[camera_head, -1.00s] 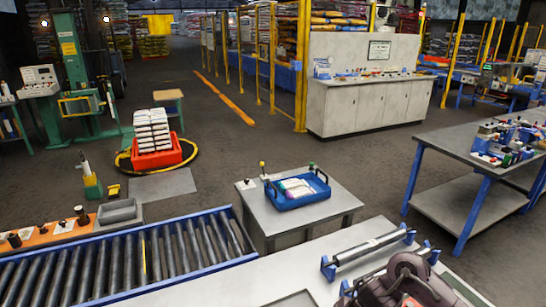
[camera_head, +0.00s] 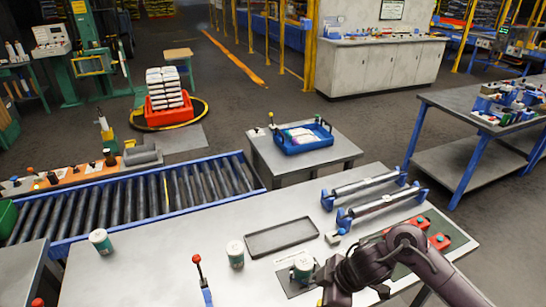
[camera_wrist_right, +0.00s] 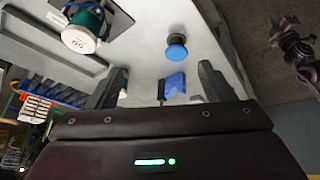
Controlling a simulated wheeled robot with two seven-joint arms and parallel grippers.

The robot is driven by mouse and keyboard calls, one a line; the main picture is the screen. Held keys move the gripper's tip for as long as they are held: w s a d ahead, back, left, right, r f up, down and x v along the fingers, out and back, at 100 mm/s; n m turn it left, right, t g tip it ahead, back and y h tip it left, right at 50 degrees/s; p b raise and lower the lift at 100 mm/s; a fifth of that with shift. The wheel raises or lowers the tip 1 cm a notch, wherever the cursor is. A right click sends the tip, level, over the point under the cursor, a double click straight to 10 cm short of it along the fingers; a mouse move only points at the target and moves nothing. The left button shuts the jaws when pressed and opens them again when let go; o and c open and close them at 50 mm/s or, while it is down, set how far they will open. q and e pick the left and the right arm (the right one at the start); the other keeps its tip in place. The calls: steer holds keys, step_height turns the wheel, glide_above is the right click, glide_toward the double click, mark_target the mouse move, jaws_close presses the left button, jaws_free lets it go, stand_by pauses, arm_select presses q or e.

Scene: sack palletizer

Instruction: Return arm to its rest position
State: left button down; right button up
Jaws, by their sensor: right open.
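My right arm comes in from the lower right in the head view, over the grey worktable (camera_head: 190,225). In the wrist view my right gripper (camera_wrist_right: 160,85) is open, with its two dark fingers apart and nothing held between them. A white and green can (camera_head: 303,267) stands on a dark plate just left of my right wrist; a can with a green body (camera_wrist_right: 85,30) also shows at the upper left of the wrist view. A dark jointed part (camera_wrist_right: 292,45) at the wrist view's right may belong to my left arm; its jaws cannot be made out.
Two more cans (camera_head: 235,254) (camera_head: 100,240), a red-topped lever (camera_head: 197,260), a dark tray (camera_head: 282,237) and roller stands (camera_head: 380,203) are on the worktable. A roller conveyor (camera_head: 130,197) runs along the table's far left.

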steer(key=a+r+m+t, duration=0.4)
steer(key=a+m+t, duration=0.1)
steer(key=s+d+m+g+h, duration=0.45)
steer(key=s+d+m, duration=0.45)
steer(key=s+d, duration=0.5)
step_height(320, 180, down, 35)
steer(key=s+b, duration=0.2)
steer(key=b, duration=0.2)
arm_select(q)
step_height(320, 180, down, 8)
steer(key=b, duration=0.3)
steer(key=shift+s+b, duration=0.3)
steer(key=shift+b, duration=0.05)
arm_select(e)
steer(key=s+d+f+g, duration=0.1)
steer(key=s+d+f, duration=0.2)
steer(key=s+f, duration=1.6)
step_height(320, 180, down, 2)
steer(key=shift+s+f+n+g, duration=0.2)
steer(key=shift+f+n+g, duration=0.05)
steer(key=shift+n+g, duration=0.1)
